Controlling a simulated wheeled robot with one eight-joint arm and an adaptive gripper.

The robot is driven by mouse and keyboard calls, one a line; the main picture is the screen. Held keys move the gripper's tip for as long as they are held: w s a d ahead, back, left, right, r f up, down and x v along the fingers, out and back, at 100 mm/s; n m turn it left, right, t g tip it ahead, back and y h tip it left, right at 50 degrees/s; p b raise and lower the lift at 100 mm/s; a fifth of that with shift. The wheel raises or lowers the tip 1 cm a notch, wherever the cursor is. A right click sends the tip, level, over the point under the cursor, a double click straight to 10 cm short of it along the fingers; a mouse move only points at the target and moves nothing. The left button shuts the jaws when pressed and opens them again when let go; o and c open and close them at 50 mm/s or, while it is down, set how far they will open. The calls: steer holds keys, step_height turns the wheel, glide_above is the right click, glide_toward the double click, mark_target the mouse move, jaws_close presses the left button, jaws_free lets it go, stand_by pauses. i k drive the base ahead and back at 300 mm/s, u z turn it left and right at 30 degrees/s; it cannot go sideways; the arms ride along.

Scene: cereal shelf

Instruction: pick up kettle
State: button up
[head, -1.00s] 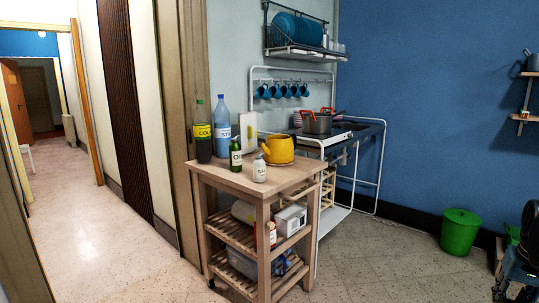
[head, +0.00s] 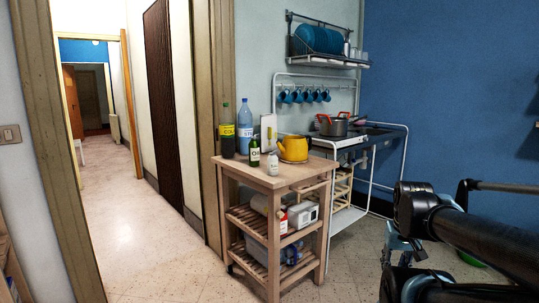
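A yellow kettle (head: 293,148) stands upright on top of a wooden kitchen cart (head: 252,175) near the middle of the head view. A small white bottle (head: 272,164) stands in front of it to the left. My black arm reaches in from the right edge, well to the right of the cart and apart from the kettle. The end of the arm is partly cut off at the lower right, and I cannot make out the fingertips.
A cola bottle (head: 228,131), a blue bottle (head: 245,127) and a green bottle (head: 255,152) stand on the cart left of the kettle. A pot (head: 333,126) is on the stove behind. Floor is clear left of the cart.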

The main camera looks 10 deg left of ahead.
mark_target(292, 148)
steer(key=u, duration=0.1)
steer(key=i, duration=1)
steer(key=z, duration=0.05)
